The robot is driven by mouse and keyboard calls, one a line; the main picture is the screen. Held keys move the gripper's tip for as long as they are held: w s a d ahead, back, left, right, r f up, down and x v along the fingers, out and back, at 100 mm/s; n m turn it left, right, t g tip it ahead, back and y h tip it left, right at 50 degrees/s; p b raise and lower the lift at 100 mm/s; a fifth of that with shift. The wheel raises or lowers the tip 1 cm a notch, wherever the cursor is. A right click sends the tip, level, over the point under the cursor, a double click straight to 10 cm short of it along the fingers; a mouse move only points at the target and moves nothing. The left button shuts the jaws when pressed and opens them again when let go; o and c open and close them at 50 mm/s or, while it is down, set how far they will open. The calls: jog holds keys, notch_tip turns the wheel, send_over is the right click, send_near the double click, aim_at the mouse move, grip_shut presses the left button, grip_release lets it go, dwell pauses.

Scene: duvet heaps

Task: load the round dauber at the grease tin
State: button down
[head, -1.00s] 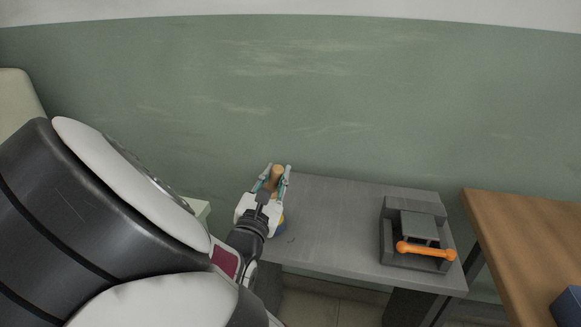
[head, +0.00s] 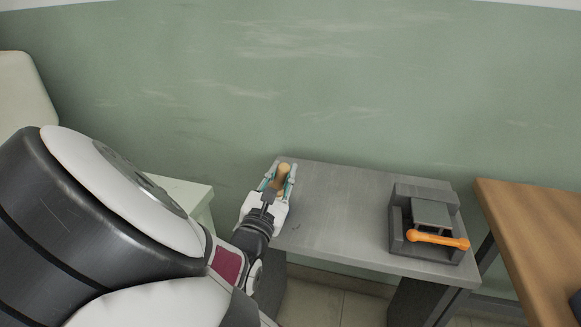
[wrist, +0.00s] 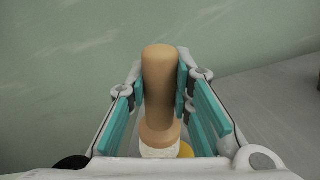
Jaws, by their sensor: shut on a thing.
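The round dauber shows as a tan wooden handle (wrist: 160,85) with a pale collar at its lower end. It stands roughly upright between the teal finger pads in the wrist view, and its top also shows in the head view (head: 284,169). My gripper (head: 279,180) is shut on this handle, over the left end of the grey table. The dauber's head is hidden below the gripper. A small yellow patch (wrist: 186,150) shows beside the collar; I cannot tell whether it is the grease tin. No tin shows clearly in the head view now.
The grey table (head: 340,205) is bare in its middle. A grey block-like fixture (head: 431,214) with an orange bar (head: 437,240) stands at its right end. A wooden table (head: 530,225) is at the right, a pale cabinet (head: 187,198) at the left. The green wall is close behind.

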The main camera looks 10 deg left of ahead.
aim_at(281, 163)
jog(key=shift+f+b, duration=0.35)
jog(key=shift+f, duration=0.35)
dwell(1.2)
jog(key=shift+r+p, duration=2.9)
jog(key=shift+r, duration=0.65)
